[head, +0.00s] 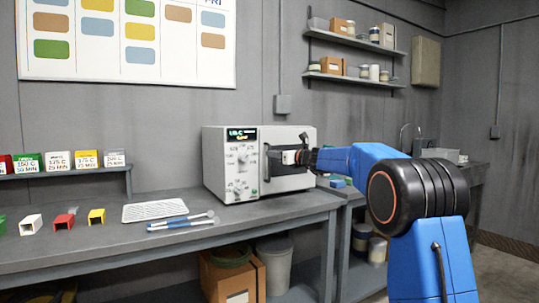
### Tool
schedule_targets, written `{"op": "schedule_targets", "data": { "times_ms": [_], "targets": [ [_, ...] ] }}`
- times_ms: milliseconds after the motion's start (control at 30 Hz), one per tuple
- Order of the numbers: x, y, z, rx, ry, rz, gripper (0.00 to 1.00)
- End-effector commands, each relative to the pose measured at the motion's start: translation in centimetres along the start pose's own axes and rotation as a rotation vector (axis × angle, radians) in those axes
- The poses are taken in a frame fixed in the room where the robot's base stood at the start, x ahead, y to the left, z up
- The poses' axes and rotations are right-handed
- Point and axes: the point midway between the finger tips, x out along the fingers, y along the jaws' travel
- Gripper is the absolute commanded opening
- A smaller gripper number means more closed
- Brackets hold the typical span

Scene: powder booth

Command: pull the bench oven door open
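The bench oven (227,183) stands on the grey workbench in the middle of the head view. It is a light box with a lit display and knobs on its front left panel. Its door (289,182), on the right of the front, has a dark window and looks shut. My blue arm reaches in from the right. My gripper (290,157) is in front of the door, at about the height of the door's handle. The gripper and arm hide part of the door and handle. I cannot tell whether the fingers touch or hold the handle.
A white rack (155,210) and blue-handled tools (180,222) lie on the workbench (75,248) left of the oven. Small coloured parts sit further left, below a shelf of labelled cards (86,160).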

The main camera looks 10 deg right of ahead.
Motion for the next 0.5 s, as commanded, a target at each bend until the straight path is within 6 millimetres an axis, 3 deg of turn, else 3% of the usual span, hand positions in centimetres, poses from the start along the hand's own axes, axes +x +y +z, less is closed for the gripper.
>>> {"op": "schedule_targets", "data": {
  "times_ms": [200, 500],
  "targets": [
    [2.7, 0.1, 0.0, -0.001, 0.0, 0.002, 0.18],
    [3.6, 0.0, 0.0, 0.0, 0.0, 0.0, 0.18]
  ]
}}
